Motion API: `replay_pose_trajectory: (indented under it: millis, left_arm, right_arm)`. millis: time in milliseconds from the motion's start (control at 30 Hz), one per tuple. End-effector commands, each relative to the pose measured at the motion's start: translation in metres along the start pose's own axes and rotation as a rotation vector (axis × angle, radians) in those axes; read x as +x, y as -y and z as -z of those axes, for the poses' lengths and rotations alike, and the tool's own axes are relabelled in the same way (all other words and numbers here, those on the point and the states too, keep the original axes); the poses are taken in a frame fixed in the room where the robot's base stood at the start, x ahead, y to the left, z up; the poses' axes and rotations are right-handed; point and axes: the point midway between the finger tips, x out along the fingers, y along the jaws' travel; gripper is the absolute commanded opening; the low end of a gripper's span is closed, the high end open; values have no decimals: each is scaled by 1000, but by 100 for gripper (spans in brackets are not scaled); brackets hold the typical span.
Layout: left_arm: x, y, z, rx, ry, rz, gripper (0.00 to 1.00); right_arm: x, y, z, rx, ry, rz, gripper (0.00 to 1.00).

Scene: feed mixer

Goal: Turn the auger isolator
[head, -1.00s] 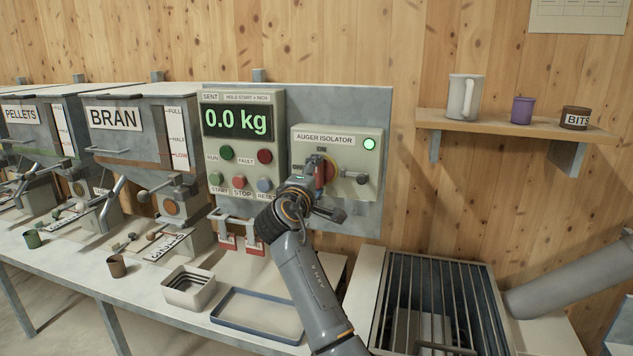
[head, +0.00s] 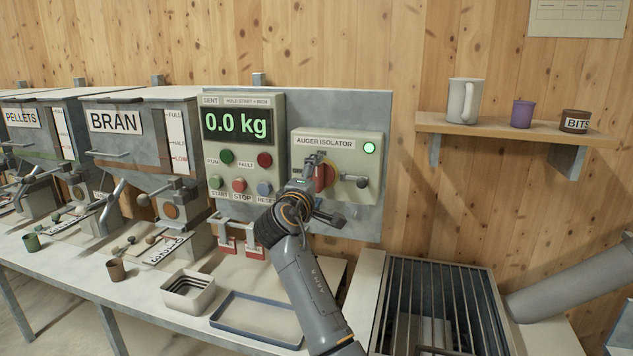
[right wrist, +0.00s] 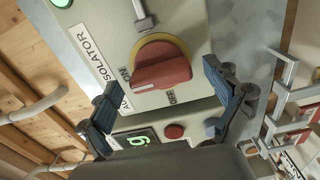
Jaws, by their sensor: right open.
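The auger isolator is a pale box with a red knob (head: 326,177) on a yellow disc. In the right wrist view the red knob (right wrist: 162,70) sits between the spread fingers, with gaps on both sides. Its white-marked end lies near the ON label (right wrist: 126,75); the OFF label (right wrist: 171,97) is to one side. My right gripper (head: 314,162) is open at the isolator front and hides part of the knob and labels; its fingers also show in the wrist view (right wrist: 160,92). A green lamp (head: 369,148) is lit. My left gripper is not in view.
A locking pin or lever (head: 356,181) sticks out right of the knob. The control panel (head: 238,125) with several buttons is at left and reads 0.0 kg. A blue-rimmed tray (head: 257,315) and a barred hopper opening (head: 440,300) lie below. A shelf (head: 510,128) holds mugs at right.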

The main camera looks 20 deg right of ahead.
Motion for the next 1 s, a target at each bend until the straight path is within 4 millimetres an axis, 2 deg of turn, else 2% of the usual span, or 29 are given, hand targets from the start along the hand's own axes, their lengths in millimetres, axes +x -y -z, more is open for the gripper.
replay_pose_trajectory:
  millis: [300,500,867,967,1000]
  left_arm:
    - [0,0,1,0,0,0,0]
    - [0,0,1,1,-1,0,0]
    - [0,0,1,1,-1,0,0]
    - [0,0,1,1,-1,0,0]
    - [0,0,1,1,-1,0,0]
  right_arm:
    - [-48,1,1,2,-3,1,91]
    - [-70,1,1,0,-2,1,91]
    - [-73,1,1,0,-1,1,91]
    - [-71,16,4,-5,-14,21,91]
    - [-69,30,6,-9,-24,39,91]
